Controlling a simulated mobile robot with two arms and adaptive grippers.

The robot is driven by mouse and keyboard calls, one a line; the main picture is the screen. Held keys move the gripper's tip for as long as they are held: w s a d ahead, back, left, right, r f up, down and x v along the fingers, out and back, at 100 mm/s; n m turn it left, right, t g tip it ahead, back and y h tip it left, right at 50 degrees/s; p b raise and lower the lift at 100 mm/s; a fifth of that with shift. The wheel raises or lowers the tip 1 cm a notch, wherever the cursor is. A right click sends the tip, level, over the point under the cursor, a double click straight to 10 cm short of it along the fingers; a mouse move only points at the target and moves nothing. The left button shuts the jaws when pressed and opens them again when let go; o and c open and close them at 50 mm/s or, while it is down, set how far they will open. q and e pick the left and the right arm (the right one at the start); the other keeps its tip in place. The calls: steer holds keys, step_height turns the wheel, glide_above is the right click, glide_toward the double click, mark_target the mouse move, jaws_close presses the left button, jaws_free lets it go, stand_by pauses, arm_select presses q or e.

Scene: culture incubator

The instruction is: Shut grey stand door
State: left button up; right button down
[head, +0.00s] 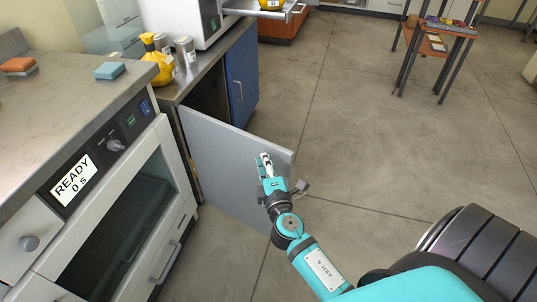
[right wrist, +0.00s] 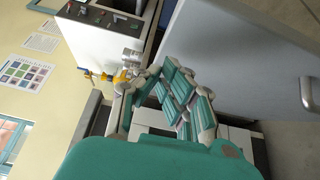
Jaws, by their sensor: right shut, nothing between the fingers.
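The grey stand door (head: 225,150) stands wide open, swung out from the stand between the oven and the blue door. Behind it the stand's dark inside shows. In the right wrist view the door (right wrist: 235,65) fills the upper right, with a metal handle (right wrist: 306,95) at the right edge. My right gripper (head: 265,162) is shut and empty, in front of the door's face near its free edge. In the right wrist view its fingers (right wrist: 170,95) are left of the handle. I cannot tell whether they touch the door. My left gripper is not in view.
An oven (head: 105,215) with a "READY" display stands left of the door. A blue door (head: 241,80) is shut beside the opening. A yellow bottle (head: 158,62) stands on the counter. The floor to the right is clear up to a small rack (head: 432,45).

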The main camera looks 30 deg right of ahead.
steer(key=shift+w+d, duration=0.35)
steer(key=shift+d, duration=0.45)
steer(key=shift+d, duration=0.1)
